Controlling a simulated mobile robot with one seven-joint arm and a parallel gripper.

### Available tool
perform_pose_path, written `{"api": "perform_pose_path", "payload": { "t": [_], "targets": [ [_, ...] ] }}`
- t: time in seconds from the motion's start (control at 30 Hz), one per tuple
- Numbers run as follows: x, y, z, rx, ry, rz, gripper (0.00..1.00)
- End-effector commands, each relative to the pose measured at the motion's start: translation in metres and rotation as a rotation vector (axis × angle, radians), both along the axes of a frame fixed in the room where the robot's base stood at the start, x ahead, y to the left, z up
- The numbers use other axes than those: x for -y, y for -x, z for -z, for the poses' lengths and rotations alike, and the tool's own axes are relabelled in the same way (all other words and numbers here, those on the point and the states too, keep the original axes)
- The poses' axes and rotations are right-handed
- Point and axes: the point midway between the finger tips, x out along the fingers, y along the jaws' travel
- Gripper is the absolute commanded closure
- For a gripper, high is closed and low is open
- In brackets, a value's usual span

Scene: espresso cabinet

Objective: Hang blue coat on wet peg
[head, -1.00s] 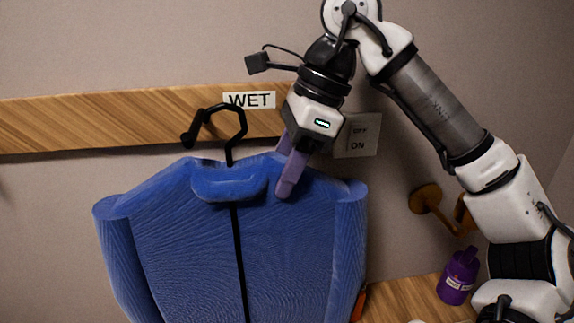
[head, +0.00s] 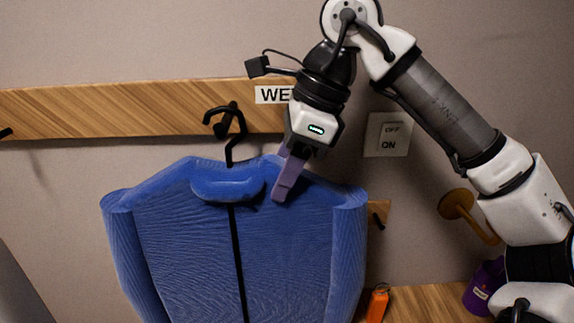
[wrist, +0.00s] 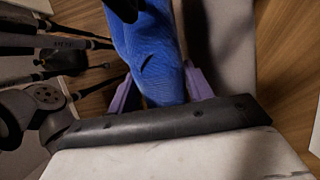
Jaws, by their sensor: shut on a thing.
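My gripper (head: 284,182) is shut on the coat's shoulder, right of the collar. In the wrist view, blue cloth (wrist: 153,55) lies between my purple fingers (wrist: 162,88); the hook and peg cannot be made out there.
The wooden board (head: 100,113) runs along the wall, with another peg (head: 6,132) at far left. An orange item (head: 377,305) and a purple container (head: 480,290) are low at right.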

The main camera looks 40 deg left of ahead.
Motion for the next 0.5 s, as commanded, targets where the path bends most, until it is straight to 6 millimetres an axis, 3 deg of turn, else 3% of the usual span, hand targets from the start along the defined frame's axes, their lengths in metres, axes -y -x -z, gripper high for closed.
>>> {"api": "perform_pose_path", "payload": {
  "t": [0.37,0.4,0.5],
  "targets": [
    [-0.0001,0.0001,0.0012,-0.001,-0.003,-0.001,1.0],
    [-0.0001,0.0001,0.0013,-0.001,-0.003,-0.001,0.45],
    [-0.0001,0.0001,0.0014,0.0,-0.002,0.0,0.32]
  ]
}}
